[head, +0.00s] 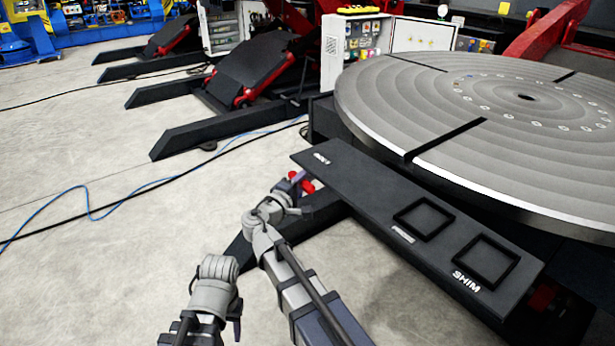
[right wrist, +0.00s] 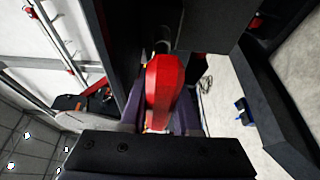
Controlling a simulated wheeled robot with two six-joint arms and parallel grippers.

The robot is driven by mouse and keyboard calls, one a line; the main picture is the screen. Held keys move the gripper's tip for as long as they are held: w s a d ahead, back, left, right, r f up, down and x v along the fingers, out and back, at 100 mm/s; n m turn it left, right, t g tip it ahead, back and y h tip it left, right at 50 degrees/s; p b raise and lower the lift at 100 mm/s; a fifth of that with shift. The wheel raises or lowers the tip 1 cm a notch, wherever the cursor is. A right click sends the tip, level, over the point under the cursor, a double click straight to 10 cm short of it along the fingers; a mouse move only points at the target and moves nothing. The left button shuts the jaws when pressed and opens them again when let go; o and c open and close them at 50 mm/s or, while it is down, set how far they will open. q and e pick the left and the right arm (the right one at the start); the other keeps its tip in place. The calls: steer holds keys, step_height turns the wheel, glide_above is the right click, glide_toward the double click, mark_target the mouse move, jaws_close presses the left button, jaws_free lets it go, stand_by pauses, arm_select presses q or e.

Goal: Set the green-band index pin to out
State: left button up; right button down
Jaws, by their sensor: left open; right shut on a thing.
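A red faceted handle (right wrist: 165,85) lies between the dark fingers of my right gripper (right wrist: 160,118) in the right wrist view, and the fingers are shut on it. In the head view, small red parts (head: 307,185) show at the tip of my right arm, below the left end of the dark shelf. No green band shows, so I cannot tell whether this is the green-band pin or how far out it stands. My left gripper (head: 237,312) is low in the head view, left of my right arm, open and apart from the machine; its fingers are hard to make out.
The dark shelf (head: 360,190) with two square frames (head: 486,262), one labelled SHIM, runs along the big round grey table (head: 440,100). A dark floor beam (head: 240,248) passes behind my right arm. Cables (head: 88,212) cross the open floor at left. Cabinets (head: 355,45) stand behind.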

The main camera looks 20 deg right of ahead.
steer(key=shift+a, duration=0.1)
stand_by(0.8)
steer(key=a, duration=0.1)
steer(key=s+a, duration=0.1)
steer(key=a, duration=0.1)
steer(key=shift+s+a, duration=0.2)
steer(key=shift+a, duration=0.1)
steer(key=c, duration=1.1)
jaws_free()
steer(key=shift+f, duration=0.1)
steer(key=shift+o, duration=0.9)
steer(key=shift+a, duration=0.1)
